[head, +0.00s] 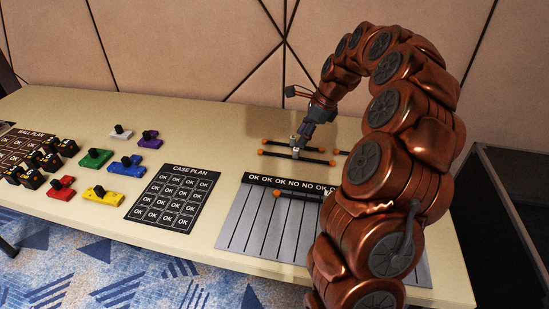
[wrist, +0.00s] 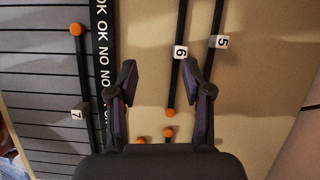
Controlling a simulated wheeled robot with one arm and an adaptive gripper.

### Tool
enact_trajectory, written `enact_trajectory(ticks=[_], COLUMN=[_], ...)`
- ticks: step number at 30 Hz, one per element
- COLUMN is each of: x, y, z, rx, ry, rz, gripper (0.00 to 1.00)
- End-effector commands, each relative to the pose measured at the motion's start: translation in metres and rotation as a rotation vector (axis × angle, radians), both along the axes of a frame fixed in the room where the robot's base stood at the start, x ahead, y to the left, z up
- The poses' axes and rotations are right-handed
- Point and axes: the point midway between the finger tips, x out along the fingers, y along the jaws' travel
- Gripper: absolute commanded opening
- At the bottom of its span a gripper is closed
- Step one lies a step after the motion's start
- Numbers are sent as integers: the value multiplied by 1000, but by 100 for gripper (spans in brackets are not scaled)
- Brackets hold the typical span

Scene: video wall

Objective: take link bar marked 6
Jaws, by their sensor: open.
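The link bar marked 6 (wrist: 178,80) is a thin black bar with a white number block and an orange end, lying on the bare table. In the wrist view it runs between my gripper's (wrist: 163,75) two spread fingers, nearer the right one, and its far end is out of frame. My gripper is open with nothing held. In the head view my gripper (head: 300,142) is over a pair of bars at the back of the table; the nearer one (head: 280,155) appears to be bar 6. The contact height cannot be told.
Bar 5 (wrist: 215,65) lies right beside bar 6, outside the right finger. Bar 7 (wrist: 81,65) lies on the grey slotted board (head: 235,228). More orange ends (wrist: 168,133) show near my gripper's palm. The case plan (head: 171,199) and coloured blocks (head: 104,195) are left.

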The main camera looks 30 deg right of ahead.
Motion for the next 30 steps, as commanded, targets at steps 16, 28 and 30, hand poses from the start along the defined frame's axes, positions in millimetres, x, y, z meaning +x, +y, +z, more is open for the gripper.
enact_trajectory(ticks=[16, 28, 30], x=[20, 25, 27], y=[-6, 0, 1], z=[-43, -84, -91], rx=[29, 29, 27], ry=[26, 25, 23], rz=[-109, -110, -111], gripper=[50, 50, 50])
